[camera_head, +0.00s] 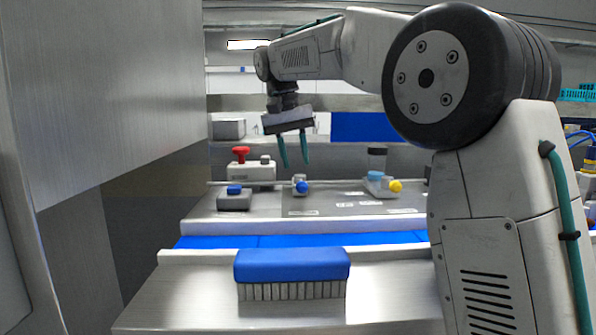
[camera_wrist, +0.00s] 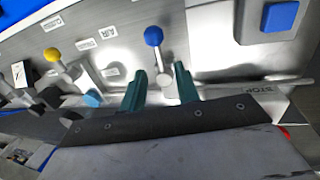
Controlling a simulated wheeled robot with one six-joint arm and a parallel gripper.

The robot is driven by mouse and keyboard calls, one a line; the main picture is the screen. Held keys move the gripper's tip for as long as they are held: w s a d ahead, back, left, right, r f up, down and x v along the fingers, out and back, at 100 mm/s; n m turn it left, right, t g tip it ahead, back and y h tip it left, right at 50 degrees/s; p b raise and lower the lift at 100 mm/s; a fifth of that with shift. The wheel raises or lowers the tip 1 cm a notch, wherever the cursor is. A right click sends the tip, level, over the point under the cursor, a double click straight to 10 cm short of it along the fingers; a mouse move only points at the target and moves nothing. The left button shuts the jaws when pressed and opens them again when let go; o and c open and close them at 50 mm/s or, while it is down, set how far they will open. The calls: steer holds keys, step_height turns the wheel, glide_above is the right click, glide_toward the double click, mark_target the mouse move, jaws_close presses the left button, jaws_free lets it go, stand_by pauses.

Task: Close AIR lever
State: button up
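The AIR lever is a thin metal stem with a blue ball knob (camera_head: 302,187) on the grey panel. In the wrist view its blue ball (camera_wrist: 153,36) stands near the printed AIR label (camera_wrist: 112,32). My gripper (camera_head: 295,164) has two teal fingers, spread apart and empty, pointing down above and slightly left of the blue knob in the head view. In the wrist view the fingertips (camera_wrist: 160,72) lie on either side of the lever's lower stem in the picture. Whether they touch it cannot be told.
A yellow-knobbed lever (camera_head: 396,186) stands to the right, beside a light blue cap (camera_head: 375,176). A blue button box (camera_head: 234,201) and a red knob (camera_head: 240,151) are at left. A blue brush (camera_head: 292,265) lies in front. A thin rail runs along the panel.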

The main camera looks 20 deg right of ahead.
steer(key=shift+w+a+r, duration=0.1)
steer(key=shift+a+r, duration=0.05)
steer(key=shift+r, duration=0.55)
steer(key=shift+a+r, duration=0.15)
steer(key=shift+r, duration=0.55)
